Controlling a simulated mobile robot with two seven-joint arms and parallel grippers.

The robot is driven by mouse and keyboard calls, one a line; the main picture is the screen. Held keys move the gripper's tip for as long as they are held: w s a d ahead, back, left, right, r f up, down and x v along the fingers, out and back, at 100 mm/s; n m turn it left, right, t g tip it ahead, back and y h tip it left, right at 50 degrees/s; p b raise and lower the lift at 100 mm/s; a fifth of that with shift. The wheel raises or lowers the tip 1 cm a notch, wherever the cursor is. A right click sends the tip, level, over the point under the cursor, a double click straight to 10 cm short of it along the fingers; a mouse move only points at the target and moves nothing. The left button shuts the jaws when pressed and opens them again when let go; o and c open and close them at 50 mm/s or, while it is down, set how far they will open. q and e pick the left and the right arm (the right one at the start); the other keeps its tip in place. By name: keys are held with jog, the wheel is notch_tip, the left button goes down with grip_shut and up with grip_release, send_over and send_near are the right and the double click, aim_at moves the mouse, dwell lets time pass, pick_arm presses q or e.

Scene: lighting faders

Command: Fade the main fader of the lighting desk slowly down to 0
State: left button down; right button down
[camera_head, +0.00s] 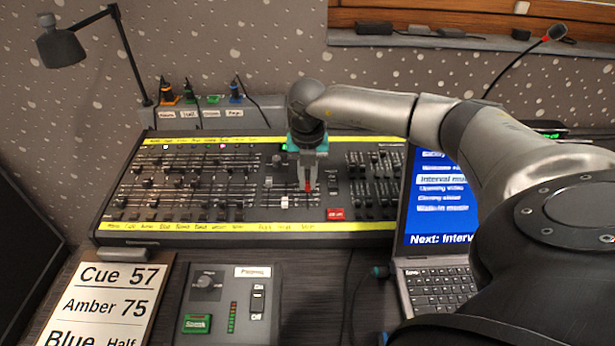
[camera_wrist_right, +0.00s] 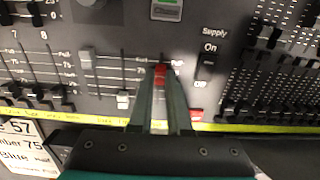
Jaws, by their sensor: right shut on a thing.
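The lighting desk (camera_head: 110,215) is a wide dark console with yellow label strips along its back and front edges. The main fader has a red cap; it shows in the head view (camera_head: 306,187) and in the wrist view (camera_wrist_right: 159,74). In the wrist view the cap is in the upper part of its track, near the "Full" mark. My right gripper (camera_head: 308,184) points down onto the desk and is shut on the red cap; its two fingers also show in the wrist view (camera_wrist_right: 160,90). They hide the lower part of the track. My left gripper is out of view.
Two white-capped faders (camera_wrist_right: 86,57) (camera_wrist_right: 123,98) are left of the red cap. A red button (camera_head: 336,214) lies just right and nearer. A laptop (camera_head: 435,250) stands right of the desk. A cue sign (camera_head: 110,300) and a small control box (camera_head: 230,300) are in front.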

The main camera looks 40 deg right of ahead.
aim_at(308, 205)
jog(key=shift+s+a+f+p, duration=0.15)
jog(key=shift+s+a+p, duration=0.6)
jog(key=shift+s, duration=0.15)
jog(key=shift+s+a+f+p, duration=0.1)
jog(key=shift+s+a+p, duration=0.55)
jog(key=shift+s+a, duration=0.15)
dwell(5.9)
jog(key=c, duration=1.1)
grip_release()
